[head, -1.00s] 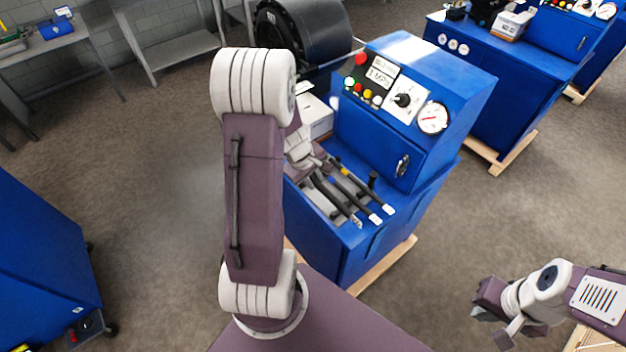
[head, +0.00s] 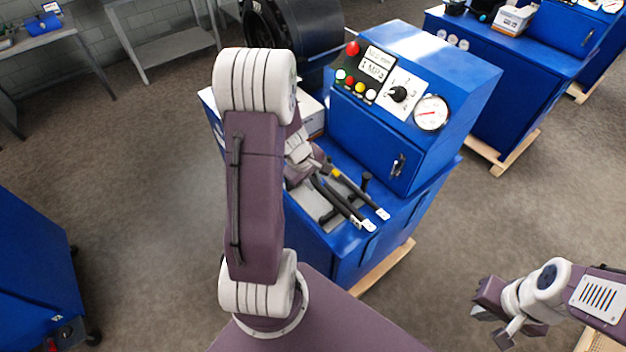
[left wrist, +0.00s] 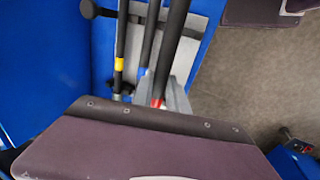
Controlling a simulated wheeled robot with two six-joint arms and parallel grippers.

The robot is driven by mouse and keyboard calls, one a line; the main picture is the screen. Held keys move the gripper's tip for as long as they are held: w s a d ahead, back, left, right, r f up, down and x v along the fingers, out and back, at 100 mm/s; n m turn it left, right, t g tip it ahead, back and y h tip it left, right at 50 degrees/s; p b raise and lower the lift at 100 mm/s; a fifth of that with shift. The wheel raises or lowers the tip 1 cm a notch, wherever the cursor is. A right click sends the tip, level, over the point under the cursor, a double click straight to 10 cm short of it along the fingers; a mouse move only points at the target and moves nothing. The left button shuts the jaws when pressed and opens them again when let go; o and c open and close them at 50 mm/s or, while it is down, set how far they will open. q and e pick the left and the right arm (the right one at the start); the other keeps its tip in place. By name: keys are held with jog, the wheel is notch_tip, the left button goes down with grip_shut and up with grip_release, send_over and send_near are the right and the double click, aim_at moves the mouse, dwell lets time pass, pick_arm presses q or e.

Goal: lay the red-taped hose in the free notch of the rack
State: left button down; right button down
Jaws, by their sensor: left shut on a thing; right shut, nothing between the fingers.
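The red-taped hose is the thick black one at the right in the left wrist view (left wrist: 172,45), its red tape just at the fingers. My left gripper (left wrist: 168,100) is shut on it there. It looks nearer to the camera than the other hoses. A blue-taped hose (left wrist: 146,50) and a yellow-taped hose (left wrist: 120,45) lie left of it. The grey rack (left wrist: 193,48) shows under them; its notches are mostly hidden. In the head view my forearm hides much of the left gripper (head: 312,162). My right gripper (head: 494,322) is shut and empty, over the floor.
The blue crimper (head: 400,90) stands behind the rack, with buttons, a dial and a gauge. A white box (head: 312,117) is behind my left arm.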

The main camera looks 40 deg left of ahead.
pick_arm(q)
jog(key=shift+w, duration=0.2)
jog(key=shift+s+f+b, duration=0.35)
jog(key=shift+f+b, duration=0.3)
jog(key=shift+b, duration=0.05)
jog(key=b+x, duration=0.2)
jog(key=s+b+x, duration=0.1)
jog(key=b+x, duration=0.1)
jog(key=shift+w+a+f, duration=0.1)
jog(key=shift+f, duration=0.35)
jog(key=shift+f+b, duration=0.4)
jog(key=shift+b, duration=0.05)
jog(key=shift+r, duration=0.1)
jog(key=shift+f+b, duration=0.75)
jog(key=shift+f, duration=0.05)
jog(key=c, duration=1.2)
grip_release()
jog(key=shift+c, duration=0.2)
